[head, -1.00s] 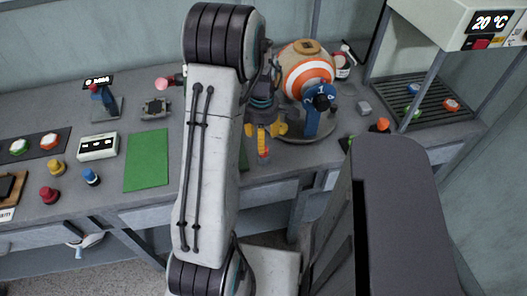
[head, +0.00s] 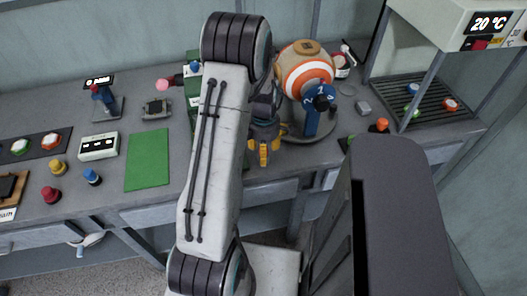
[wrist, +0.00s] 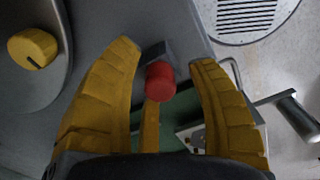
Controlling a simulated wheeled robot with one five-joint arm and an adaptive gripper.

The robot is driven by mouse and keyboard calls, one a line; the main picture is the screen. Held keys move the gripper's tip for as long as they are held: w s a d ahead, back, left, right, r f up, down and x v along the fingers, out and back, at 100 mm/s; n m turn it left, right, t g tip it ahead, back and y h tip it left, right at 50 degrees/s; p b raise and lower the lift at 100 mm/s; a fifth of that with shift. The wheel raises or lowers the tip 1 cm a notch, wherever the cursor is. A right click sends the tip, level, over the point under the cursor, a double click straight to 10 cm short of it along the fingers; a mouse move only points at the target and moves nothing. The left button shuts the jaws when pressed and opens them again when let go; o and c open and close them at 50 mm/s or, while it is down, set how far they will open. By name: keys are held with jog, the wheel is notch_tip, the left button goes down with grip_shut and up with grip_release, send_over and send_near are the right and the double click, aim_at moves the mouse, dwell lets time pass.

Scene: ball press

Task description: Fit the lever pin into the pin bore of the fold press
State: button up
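My gripper (head: 263,152) is above the table's front edge in the head view. In the wrist view its yellow fingers (wrist: 168,85) are spread apart. A short red cylinder (wrist: 160,82) beside a dark grey block (wrist: 156,52) lies between the fingertips; gaps show on both sides, so I see no grip on it. It may be the lever pin, but I cannot tell. In the head view the fingers hide it. A grey-gripped metal handle (wrist: 298,118) shows at right in the wrist view, near a green part (wrist: 183,138). I cannot make out the fold press or its bore.
An orange-striped ball (head: 305,70) on a blue-marked stand is just right of my gripper. A yellow knob (wrist: 33,48) is at the left in the wrist view. A green mat (head: 148,160) and a rack under a 20 °C display (head: 490,22) flank the area.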

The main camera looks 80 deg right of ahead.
grip_shut()
dwell(0.3)
jog(key=shift+r, duration=0.15)
